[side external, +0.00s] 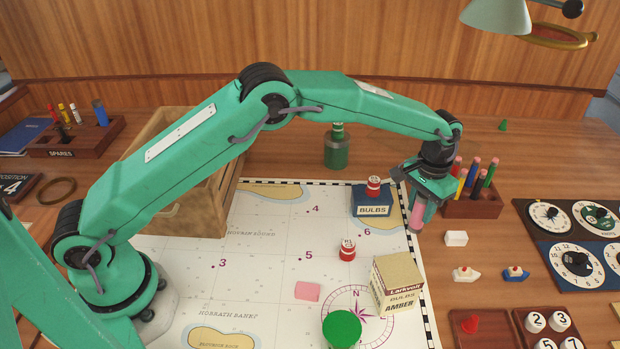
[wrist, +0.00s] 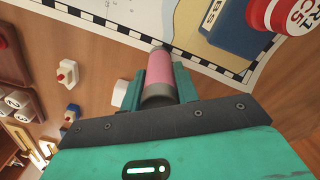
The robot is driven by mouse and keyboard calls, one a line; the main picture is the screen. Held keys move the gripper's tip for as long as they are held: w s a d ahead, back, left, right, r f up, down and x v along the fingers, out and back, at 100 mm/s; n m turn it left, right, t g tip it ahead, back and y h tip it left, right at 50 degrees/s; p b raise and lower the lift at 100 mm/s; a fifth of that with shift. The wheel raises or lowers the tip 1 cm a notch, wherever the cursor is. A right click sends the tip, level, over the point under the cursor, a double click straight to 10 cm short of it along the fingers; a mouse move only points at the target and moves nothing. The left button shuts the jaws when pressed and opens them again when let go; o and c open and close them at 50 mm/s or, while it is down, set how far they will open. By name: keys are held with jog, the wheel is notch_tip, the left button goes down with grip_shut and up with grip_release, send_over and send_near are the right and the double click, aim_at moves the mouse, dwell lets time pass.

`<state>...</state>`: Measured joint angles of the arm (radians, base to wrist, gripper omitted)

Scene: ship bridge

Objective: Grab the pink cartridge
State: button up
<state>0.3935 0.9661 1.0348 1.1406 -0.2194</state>
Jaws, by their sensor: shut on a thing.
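The pink cartridge (side external: 416,216) is a small pink cylinder with a grey metal end. In the wrist view the cartridge (wrist: 168,75) lies between the two green fingers of my gripper (wrist: 160,85). In the side view my gripper (side external: 418,207) points down at the right edge of the chart, with the cartridge in its jaws. The jaws are shut on it. I cannot tell whether the cartridge's lower end touches the surface.
The blue bulbs box (side external: 372,209) with a red-and-white piece (side external: 373,186) on top stands left of my gripper. A wooden pen holder (side external: 475,207) stands close on the right. A white block (side external: 456,238) and small boats (side external: 466,274) lie in front.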

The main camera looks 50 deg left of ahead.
jog(key=shift+r, duration=0.1)
jog(key=shift+r, duration=0.75)
jog(key=r, duration=0.2)
jog(key=shift+s+d+r, duration=0.2)
jog(key=shift+r, duration=0.2)
jog(key=s+d+r, duration=0.6)
jog(key=s, duration=0.3)
jog(key=shift+d+r, duration=0.3)
